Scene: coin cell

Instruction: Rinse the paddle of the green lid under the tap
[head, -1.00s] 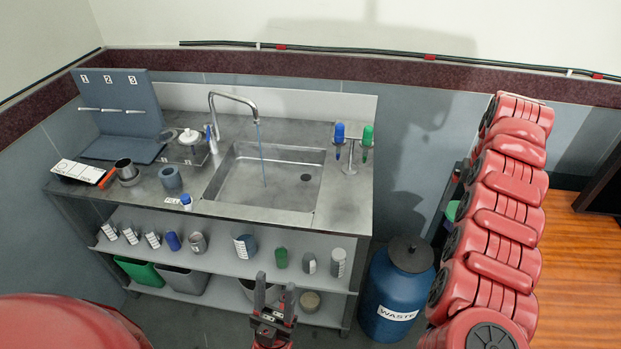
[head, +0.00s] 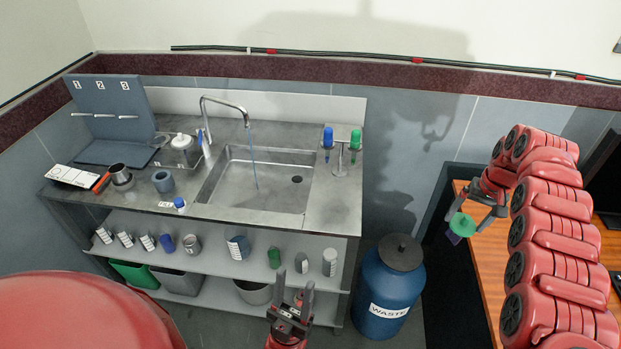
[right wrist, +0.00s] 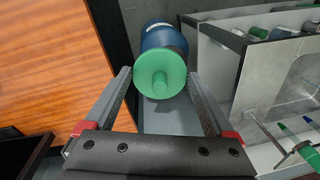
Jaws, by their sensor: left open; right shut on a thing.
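The green lid (head: 463,224) is in my right gripper (head: 471,211), at the right of the head view, beside the wooden desk's edge. A purple paddle (head: 453,238) hangs under it. In the right wrist view the lid (right wrist: 174,68) shows its round top and knob between the fingers; its paddle is hidden there. The tap (head: 222,103) arches over the sink (head: 230,190), and a thin blue stream of water (head: 253,155) falls into it. The lid is well to the right of the stream. My left gripper (head: 292,296) is open and empty in front of the lower shelf.
A stand (head: 341,160) with blue- and green-topped tools stands at the counter's right end. A blue waste drum (head: 389,291) stands right of the bench. The wooden desk (head: 482,258) is at the right. Cups and bins fill the shelves below the sink.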

